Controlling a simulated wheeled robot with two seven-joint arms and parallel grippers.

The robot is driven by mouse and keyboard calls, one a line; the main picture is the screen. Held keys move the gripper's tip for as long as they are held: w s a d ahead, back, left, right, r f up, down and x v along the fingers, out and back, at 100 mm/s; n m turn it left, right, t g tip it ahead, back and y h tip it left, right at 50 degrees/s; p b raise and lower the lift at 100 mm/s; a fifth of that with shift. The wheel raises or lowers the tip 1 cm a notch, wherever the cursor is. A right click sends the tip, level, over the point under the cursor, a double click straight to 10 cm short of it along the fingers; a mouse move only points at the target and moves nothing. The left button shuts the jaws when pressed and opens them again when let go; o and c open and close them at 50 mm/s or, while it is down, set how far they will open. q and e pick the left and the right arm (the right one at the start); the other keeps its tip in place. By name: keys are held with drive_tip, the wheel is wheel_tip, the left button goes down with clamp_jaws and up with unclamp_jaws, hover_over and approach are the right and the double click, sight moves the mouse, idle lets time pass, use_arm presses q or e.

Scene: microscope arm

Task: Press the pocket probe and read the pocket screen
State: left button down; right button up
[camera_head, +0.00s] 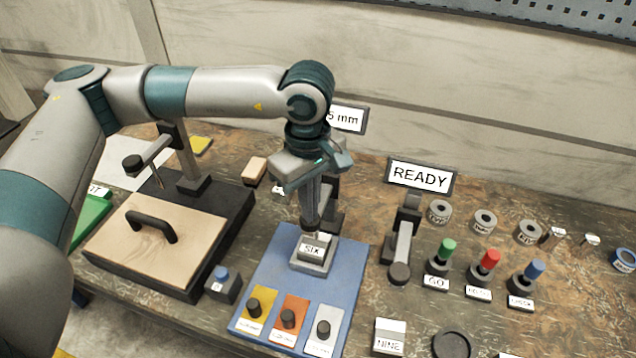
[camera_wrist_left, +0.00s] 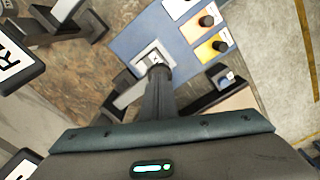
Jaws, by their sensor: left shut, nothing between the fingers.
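My left gripper (camera_head: 311,222) points straight down over the blue board, its fingers shut with nothing between them. Its tips are just above or touching the block labelled SIX (camera_head: 313,249), which sits in a grey square pocket (camera_head: 312,266); I cannot tell if they touch. In the left wrist view the shut fingertips (camera_wrist_left: 158,72) cover part of the pocket (camera_wrist_left: 150,56). A screen (camera_head: 348,118) behind the arm reads "5 mm", its left part hidden by my wrist. I cannot clearly make out the pocket probe. My right gripper is not in view.
The blue board (camera_head: 270,280) carries yellow, orange and grey plates with black knobs. A READY screen (camera_head: 420,177) stands behind a grey lever. Green, red and blue knobs stand at right. A wooden board (camera_head: 185,245) with a black handle lies left. A NINE block (camera_head: 389,337) sits in front.

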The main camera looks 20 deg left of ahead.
use_arm(q)
wheel_tip(320, 180, up, 7)
drive_tip(key=p, duration=0.1)
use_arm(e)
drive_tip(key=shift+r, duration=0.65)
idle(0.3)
use_arm(q)
drive_tip(key=shift+r, duration=0.2)
wheel_tip(320, 180, up, 17)
drive_tip(key=b, duration=0.4)
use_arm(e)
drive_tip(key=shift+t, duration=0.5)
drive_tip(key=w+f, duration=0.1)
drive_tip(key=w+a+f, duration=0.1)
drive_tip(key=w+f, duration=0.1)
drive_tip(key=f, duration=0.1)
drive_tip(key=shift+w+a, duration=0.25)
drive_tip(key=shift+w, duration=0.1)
use_arm(q)
drive_tip(key=shift+r, duration=0.15)
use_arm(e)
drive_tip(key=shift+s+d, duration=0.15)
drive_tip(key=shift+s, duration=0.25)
